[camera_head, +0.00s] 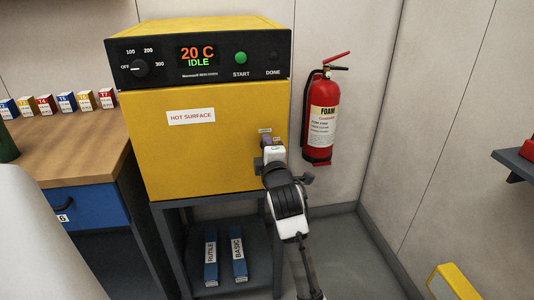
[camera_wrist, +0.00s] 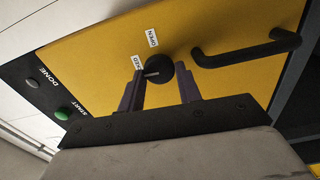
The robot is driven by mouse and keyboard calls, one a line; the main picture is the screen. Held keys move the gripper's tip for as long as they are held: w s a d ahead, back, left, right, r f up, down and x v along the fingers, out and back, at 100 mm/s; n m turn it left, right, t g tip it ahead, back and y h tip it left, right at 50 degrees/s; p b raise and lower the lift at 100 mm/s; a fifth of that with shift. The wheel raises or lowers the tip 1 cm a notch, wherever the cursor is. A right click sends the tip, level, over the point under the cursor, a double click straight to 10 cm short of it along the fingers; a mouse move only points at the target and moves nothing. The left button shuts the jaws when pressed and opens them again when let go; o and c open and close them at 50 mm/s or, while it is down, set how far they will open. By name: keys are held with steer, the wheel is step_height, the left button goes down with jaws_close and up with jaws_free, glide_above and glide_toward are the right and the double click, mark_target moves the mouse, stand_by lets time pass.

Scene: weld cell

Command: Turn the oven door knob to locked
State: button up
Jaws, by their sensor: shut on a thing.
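The yellow oven door (camera_head: 190,145) faces me under a black control panel. The black door knob (camera_wrist: 159,72) shows in the wrist view with a white pointer mark on its left side. The mark points roughly toward a partly hidden label ending in "KED" (camera_wrist: 137,62); the "OPEN" label (camera_wrist: 152,38) is above the knob. My gripper (camera_wrist: 161,88) has one finger on each side of the knob and is shut on it. In the head view my gripper (camera_head: 267,142) is at the door's right side and hides most of the knob.
A black bar handle (camera_wrist: 245,50) is on the door, close to the right finger in the wrist view. A red fire extinguisher (camera_head: 321,115) hangs on the wall right of the oven. A wooden bench (camera_head: 75,150) with small boxes stands left. The oven panel reads 20 C, IDLE.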

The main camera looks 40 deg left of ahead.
steer(key=shift+n, duration=0.4)
steer(key=o, duration=0.9)
steer(key=shift+o, duration=0.2)
steer(key=shift+d, duration=0.1)
steer(key=b+v, duration=0.2)
steer(key=v, duration=1.1)
steer(key=shift+s+d+b, duration=0.15)
steer(key=shift+s+b, duration=0.15)
steer(key=shift+b, duration=0.05)
